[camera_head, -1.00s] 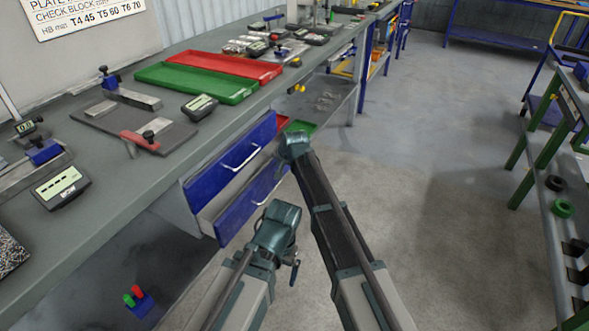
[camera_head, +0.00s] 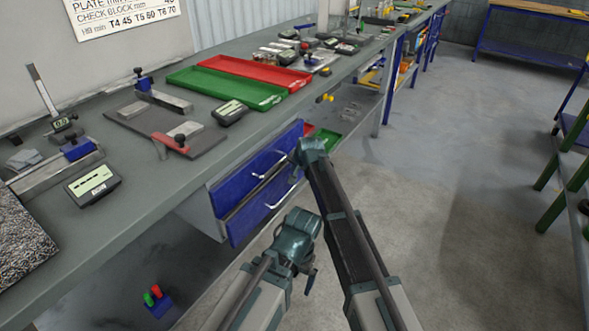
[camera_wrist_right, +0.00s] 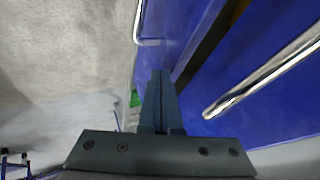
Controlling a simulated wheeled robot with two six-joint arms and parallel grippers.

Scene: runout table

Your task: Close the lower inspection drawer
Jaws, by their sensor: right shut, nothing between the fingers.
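The lower inspection drawer (camera_head: 262,212) is the lower of two blue drawer fronts under the bench. It stands out slightly from the upper drawer (camera_head: 232,186), with a narrow dark gap between them. In the right wrist view, the lower front (camera_wrist_right: 181,25) with its bar handle is left of the gap, and the upper front (camera_wrist_right: 285,105) is on the right. My right gripper (camera_wrist_right: 160,75) is shut and empty, its tips at the lower front near the gap; contact is unclear. In the head view its wrist mostly hides it. My left gripper's fingers are not clear beside its wrist.
The bench top (camera_head: 135,215) holds a green tray (camera_head: 225,88), a red tray (camera_head: 255,72) and gauges. Red and green bins (camera_head: 325,138) sit just beyond the drawers. A blue holder (camera_head: 158,303) lies below the bench. The floor (camera_head: 420,180) to the right is open.

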